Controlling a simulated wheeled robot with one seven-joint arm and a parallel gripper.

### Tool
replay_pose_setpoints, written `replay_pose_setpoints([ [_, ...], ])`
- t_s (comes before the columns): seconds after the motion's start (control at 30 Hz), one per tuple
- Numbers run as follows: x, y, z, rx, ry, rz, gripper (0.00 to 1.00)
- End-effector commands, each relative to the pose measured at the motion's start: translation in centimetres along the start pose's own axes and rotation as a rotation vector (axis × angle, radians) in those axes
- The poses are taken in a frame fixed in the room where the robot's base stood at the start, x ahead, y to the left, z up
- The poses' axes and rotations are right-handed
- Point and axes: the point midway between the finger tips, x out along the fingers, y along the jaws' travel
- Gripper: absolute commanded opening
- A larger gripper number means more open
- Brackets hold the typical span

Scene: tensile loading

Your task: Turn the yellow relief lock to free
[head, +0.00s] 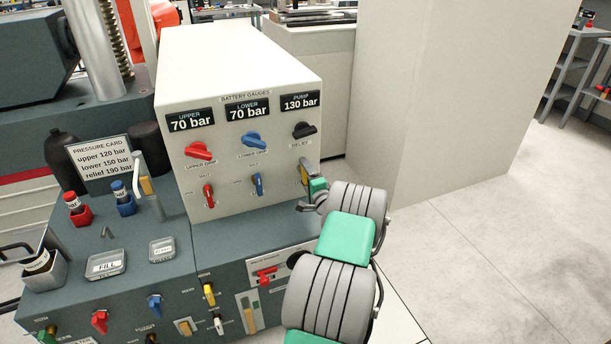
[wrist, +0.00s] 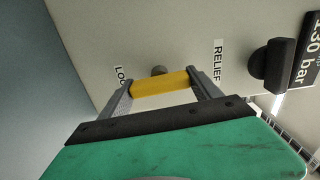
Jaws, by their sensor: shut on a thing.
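The yellow relief lock (head: 303,174) is a small lever at the lower right of the white gauge panel, below the black relief knob (head: 304,130). In the wrist view the lock (wrist: 160,84) is a yellow bar spanning the gap between my two grey fingers. My gripper (head: 306,187) reaches the panel from the lower right and is shut on the lock. In the wrist view a partly hidden label beginning "LO" lies left of the lock and a "RELIEF" label to its right. The free mark cannot be made out.
A red lock lever (head: 208,195) and a blue one (head: 258,184) stand left of my gripper on the panel. Red (head: 200,151) and blue (head: 254,139) grip knobs sit above them. The lower console (head: 230,252) juts out below. Open floor (head: 480,250) lies to the right.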

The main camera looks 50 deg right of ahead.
Motion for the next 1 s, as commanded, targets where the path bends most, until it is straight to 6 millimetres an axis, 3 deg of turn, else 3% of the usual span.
replay_pose_setpoints([
  [0.7,0.00,0.05,0.07,0.084,-0.001,0.000,0.32],
  [0.73,0.00,0.05,0.07,0.084,-0.001,0.000,0.74],
  [1.0,0.00,0.04,0.03,0.082,-0.001,0.000,0.95],
])
